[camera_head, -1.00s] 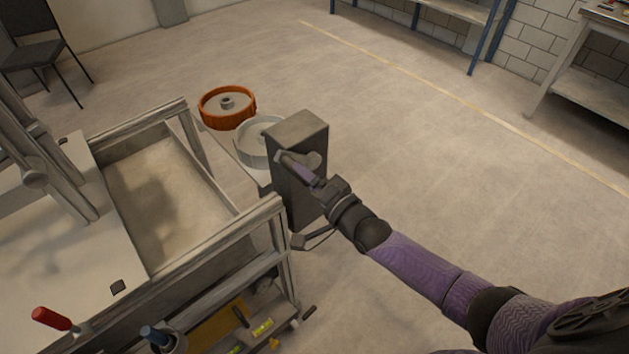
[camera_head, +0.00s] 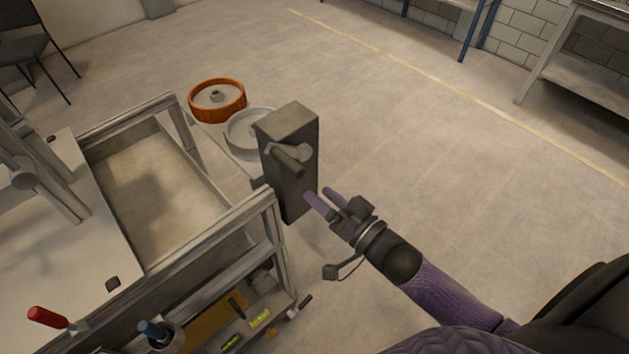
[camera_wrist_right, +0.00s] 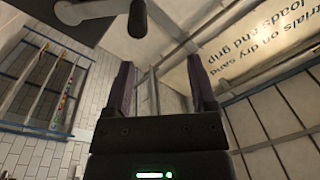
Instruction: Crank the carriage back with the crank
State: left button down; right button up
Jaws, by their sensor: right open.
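The sandbed (camera_head: 165,205) lies left of the box. I cannot tell clearly which part is the carriage. My left gripper is out of view.
An orange wheel (camera_head: 217,98) and a pale wheel (camera_head: 249,130) sit behind the box. A red-handled tool (camera_head: 47,317) and a blue-topped tool (camera_head: 153,333) are at the lower left. Open floor lies right of the box.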

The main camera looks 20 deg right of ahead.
aim_at(301, 175)
jog(key=w+n, duration=0.2)
jog(key=w+a+f+n+b, duration=0.1)
jog(key=w+n, duration=0.2)
jog(key=w+n+h, duration=0.1)
jog(key=w+n, duration=0.1)
jog(key=w, duration=0.1)
jog(key=shift+w+a+f+n+b, duration=0.15)
jog(key=shift+a+f+n+b, duration=0.15)
jog(key=shift+b, duration=0.05)
jog(key=shift+w+a, duration=0.15)
jog(key=shift+w, duration=0.3)
jog(key=shift+c, duration=0.6)
jog(key=c, duration=0.7)
grip_shut()
